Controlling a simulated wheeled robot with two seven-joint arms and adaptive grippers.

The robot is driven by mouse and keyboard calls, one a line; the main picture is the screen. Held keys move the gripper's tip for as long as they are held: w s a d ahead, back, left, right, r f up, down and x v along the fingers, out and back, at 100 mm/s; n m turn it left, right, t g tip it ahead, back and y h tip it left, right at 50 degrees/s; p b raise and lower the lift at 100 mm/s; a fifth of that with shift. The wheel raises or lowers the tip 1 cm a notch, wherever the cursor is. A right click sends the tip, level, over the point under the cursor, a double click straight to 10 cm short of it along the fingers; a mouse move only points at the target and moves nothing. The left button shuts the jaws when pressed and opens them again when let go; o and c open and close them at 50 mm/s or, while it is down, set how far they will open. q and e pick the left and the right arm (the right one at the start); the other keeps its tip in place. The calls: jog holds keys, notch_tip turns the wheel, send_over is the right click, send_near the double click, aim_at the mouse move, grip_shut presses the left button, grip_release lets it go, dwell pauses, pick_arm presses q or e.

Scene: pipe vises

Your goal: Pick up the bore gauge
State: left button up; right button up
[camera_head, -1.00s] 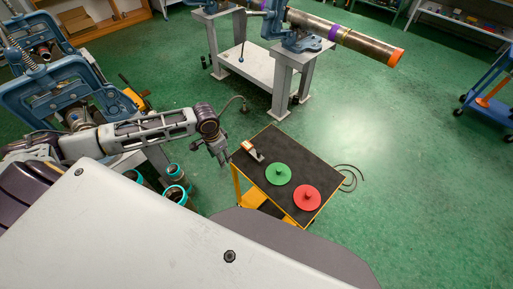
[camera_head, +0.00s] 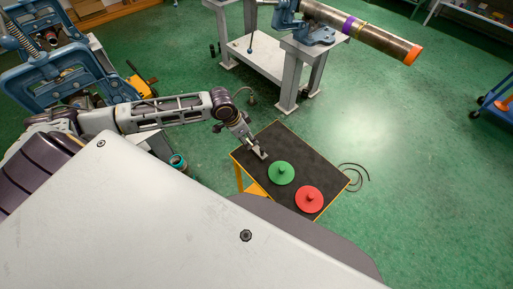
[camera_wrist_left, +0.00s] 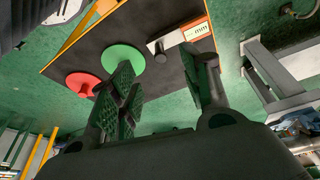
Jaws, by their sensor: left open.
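The bore gauge (camera_wrist_left: 188,36), an orange and white body with a dark round end, lies on the black top of a small yellow-edged cart (camera_wrist_left: 110,30). In the head view my left gripper (camera_head: 257,149) is over the cart's left part and hides most or all of the gauge. In the left wrist view my left gripper (camera_wrist_left: 160,78) is open, with nothing between its fingers. The gauge shows beyond the fingertips, its orange end partly behind the right-hand finger. My right gripper is in neither view.
A green disc (camera_head: 281,173) and a red disc (camera_head: 309,199), each with a knob, sit on the cart right of the gripper. A grey stand (camera_head: 301,62) with a clamped pipe (camera_head: 372,42) stands behind.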

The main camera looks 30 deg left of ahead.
pick_arm(q)
jog(key=shift+w+d+r+m+t, duration=0.2)
jog(key=shift+w+d+m+t, duration=0.15)
jog(key=shift+w+m, duration=0.1)
jog(key=shift+f+h, duration=0.1)
jog(key=shift+h, duration=0.2)
send_over(262, 149)
jog(key=s+a, duration=0.1)
jog(key=a, duration=0.1)
jog(key=shift+s+d+f, duration=0.1)
jog(key=shift+f, duration=1.7)
jog(key=shift+s+d+f, duration=0.1)
jog(key=shift+f, duration=2)
jog(key=shift+d+f, duration=0.1)
jog(key=shift+x, duration=2.5)
grip_shut()
